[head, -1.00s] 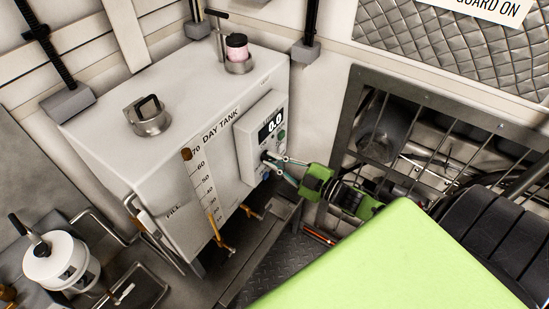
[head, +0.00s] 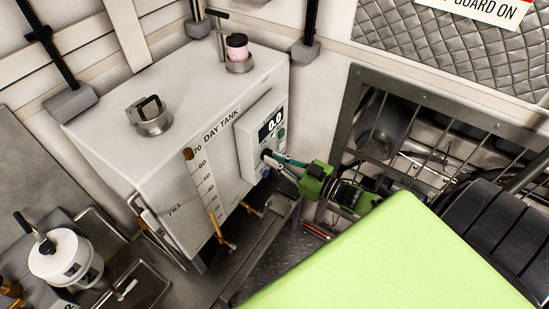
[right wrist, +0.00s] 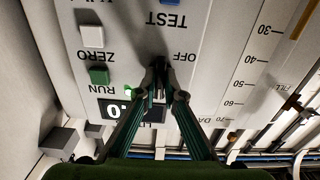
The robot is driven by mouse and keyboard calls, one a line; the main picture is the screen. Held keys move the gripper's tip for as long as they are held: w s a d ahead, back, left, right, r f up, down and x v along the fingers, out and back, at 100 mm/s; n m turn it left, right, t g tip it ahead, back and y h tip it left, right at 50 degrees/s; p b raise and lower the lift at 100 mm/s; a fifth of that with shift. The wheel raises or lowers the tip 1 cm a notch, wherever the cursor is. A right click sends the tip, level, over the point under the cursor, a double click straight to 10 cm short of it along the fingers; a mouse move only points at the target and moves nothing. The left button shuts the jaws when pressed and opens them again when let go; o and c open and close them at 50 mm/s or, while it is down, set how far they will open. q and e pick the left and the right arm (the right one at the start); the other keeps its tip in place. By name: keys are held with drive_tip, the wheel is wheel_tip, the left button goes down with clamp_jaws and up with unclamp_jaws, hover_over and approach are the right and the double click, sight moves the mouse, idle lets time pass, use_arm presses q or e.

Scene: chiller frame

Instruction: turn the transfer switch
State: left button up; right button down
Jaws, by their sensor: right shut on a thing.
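The control box (head: 247,150) is a pale panel on the front of the day tank, with a display reading 0.0. In the right wrist view its face (right wrist: 125,45) appears upside down, with the words TEST, OFF, RUN and ZERO. My right gripper (head: 268,156) reaches the panel's lower part from the right. In the right wrist view the right gripper (right wrist: 159,80) has its fingertips together on the small dark switch knob (right wrist: 158,64), between OFF and RUN. The fingertips hide much of the knob, so its exact pointing is unclear. My left gripper is not in view.
The white day tank (head: 165,165) carries a level scale and brass valves. A white button (right wrist: 92,36) and a green button (right wrist: 99,76) sit beside the knob. A barred metal guard (head: 345,130) stands right of the tank. A white canister (head: 62,255) is at lower left.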

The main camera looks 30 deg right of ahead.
drive_tip(key=shift+m, duration=0.3)
drive_tip(key=c, duration=2.1)
unclamp_jaws()
drive_tip(key=shift+c, duration=0.2)
drive_tip(key=v, duration=1.2)
drive_tip(key=shift+d+f, duration=0.1)
drive_tip(key=shift+f, duration=0.1)
